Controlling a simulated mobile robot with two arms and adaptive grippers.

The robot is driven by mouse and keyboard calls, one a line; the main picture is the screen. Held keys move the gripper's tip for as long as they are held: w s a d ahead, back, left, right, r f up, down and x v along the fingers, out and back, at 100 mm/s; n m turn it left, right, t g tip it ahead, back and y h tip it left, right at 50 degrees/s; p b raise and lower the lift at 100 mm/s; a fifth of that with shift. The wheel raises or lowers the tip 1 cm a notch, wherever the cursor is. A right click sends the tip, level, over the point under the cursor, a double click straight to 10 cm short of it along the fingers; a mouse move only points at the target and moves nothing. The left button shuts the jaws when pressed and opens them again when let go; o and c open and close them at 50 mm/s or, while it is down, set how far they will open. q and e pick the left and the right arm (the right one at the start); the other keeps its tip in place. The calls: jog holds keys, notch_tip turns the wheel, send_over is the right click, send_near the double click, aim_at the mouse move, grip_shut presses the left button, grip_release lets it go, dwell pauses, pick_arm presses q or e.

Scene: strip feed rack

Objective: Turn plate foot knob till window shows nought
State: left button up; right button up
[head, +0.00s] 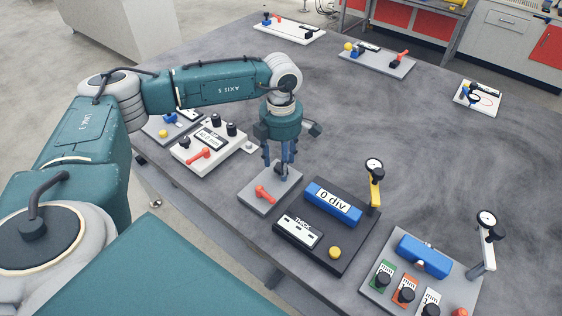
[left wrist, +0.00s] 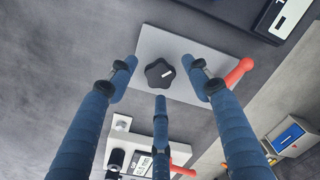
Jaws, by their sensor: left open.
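A black star-shaped knob (left wrist: 160,73) with a small white mark sits on a light grey plate (left wrist: 200,45) in the left wrist view. My left gripper (head: 282,172) points down over the plate. Its three blue fingers are spread around the knob, apart from it. A blue block's window (head: 333,202) reads "0 div". My right gripper is out of view.
Close right of the plate is a black base (head: 335,255) with a yellow button and a dial gauge (head: 374,168). A white box (head: 190,160) with black knobs stands on the left. Another gauge panel (head: 375,285) stands front right. The table's middle (head: 400,125) is clear.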

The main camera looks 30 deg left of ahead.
pick_arm(q)
notch_tip(320, 180, up, 12)
dwell(0.4)
jog(key=shift+f, duration=0.15)
dwell(0.3)
